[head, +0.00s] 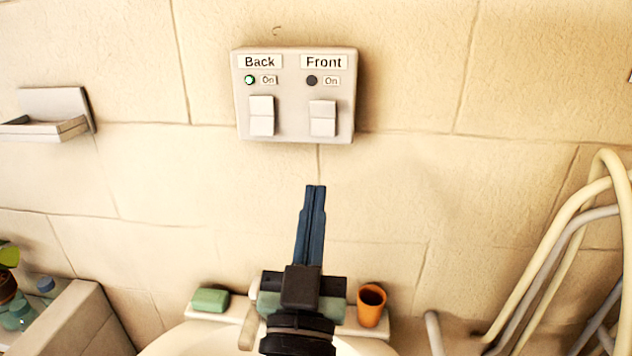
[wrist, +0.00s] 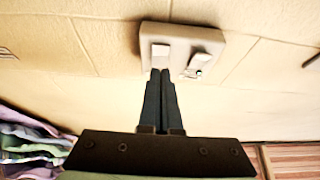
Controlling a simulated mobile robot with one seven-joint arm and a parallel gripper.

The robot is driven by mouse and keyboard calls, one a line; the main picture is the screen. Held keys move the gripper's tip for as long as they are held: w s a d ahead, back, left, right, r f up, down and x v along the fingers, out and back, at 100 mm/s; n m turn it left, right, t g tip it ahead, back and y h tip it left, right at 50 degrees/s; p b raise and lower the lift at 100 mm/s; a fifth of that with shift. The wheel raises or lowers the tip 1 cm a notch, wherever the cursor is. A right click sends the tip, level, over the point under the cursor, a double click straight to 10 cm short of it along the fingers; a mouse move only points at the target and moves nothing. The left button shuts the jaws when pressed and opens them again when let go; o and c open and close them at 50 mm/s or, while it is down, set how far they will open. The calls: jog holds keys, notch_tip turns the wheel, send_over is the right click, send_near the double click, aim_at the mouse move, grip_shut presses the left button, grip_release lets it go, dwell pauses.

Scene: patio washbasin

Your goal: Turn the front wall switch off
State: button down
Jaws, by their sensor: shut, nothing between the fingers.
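The switch box (head: 295,130) is on the wall, with labels Back and Front. The front wall switch (head: 322,118) is the right-hand rocker, and the lamp (head: 312,80) above it is dark. The back switch (head: 262,115) is the left-hand rocker, and its lamp (head: 250,80) is lit green. My gripper (head: 316,187) is shut and empty, and appears below the box in the head view. In the wrist view its fingertips (wrist: 160,70) appear just below one rocker (wrist: 160,52); contact and which switch this is cannot be told there.
Below are a basin (head: 170,345), a green soap bar (head: 210,300) and an orange cup (head: 370,305). A wall shelf (head: 55,105) is at the left. Pale hoses (head: 560,230) hang at the right. The wall around the switch box is clear.

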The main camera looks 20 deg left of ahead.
jog(key=s+f, duration=0.1)
jog(key=s+f+b, duration=0.1)
jog(key=shift+s+d+f, duration=0.3)
jog(key=shift+d, duration=0.05)
jog(key=shift+r, duration=0.1)
